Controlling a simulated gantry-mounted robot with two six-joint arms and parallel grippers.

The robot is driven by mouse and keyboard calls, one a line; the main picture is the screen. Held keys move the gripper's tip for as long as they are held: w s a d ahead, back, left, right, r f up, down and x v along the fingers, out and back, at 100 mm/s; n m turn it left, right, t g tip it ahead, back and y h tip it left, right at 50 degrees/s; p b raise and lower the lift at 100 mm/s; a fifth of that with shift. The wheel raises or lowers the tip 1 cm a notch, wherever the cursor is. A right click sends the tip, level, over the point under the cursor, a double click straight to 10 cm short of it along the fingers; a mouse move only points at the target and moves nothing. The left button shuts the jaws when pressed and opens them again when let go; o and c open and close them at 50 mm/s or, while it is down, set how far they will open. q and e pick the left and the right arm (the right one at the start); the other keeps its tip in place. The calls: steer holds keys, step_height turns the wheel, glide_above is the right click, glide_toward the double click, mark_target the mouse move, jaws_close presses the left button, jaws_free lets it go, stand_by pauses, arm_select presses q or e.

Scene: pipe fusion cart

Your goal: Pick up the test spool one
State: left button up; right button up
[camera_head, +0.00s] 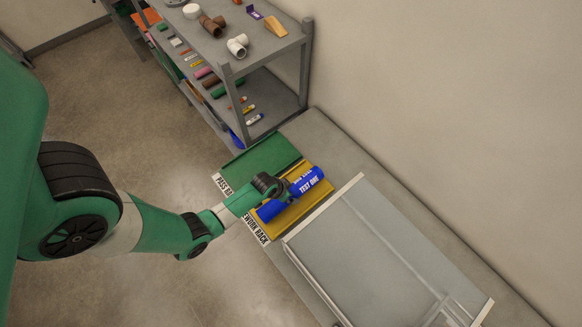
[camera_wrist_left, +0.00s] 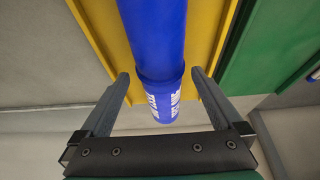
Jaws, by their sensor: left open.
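The test spool one is a blue cylinder (camera_head: 308,181) with white "TEST ONE" lettering, lying in the yellow rework rack (camera_head: 313,207). My left gripper (camera_head: 282,190) is over the spool's middle and hides part of it. In the left wrist view the blue spool (camera_wrist_left: 160,70) runs between the two open fingers of my left gripper (camera_wrist_left: 160,85), with a gap on each side. The fingers do not look closed on it. My right gripper is not in view.
A green pass rack (camera_head: 262,158) lies beside the yellow one. A clear-topped bin or tray (camera_head: 390,250) stands to the right. A grey shelf unit (camera_head: 262,52) with pipe fittings is at the back, and a wall (camera_head: 450,100) bounds the right.

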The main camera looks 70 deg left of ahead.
arm_select(q)
steer(key=b+x, duration=0.2)
steer(key=x, duration=0.2)
steer(key=shift+s+f+b, duration=0.15)
steer(key=shift+f+b, duration=0.05)
steer(key=shift+b, duration=0.15)
steer(key=shift+r, duration=0.15)
jaws_close()
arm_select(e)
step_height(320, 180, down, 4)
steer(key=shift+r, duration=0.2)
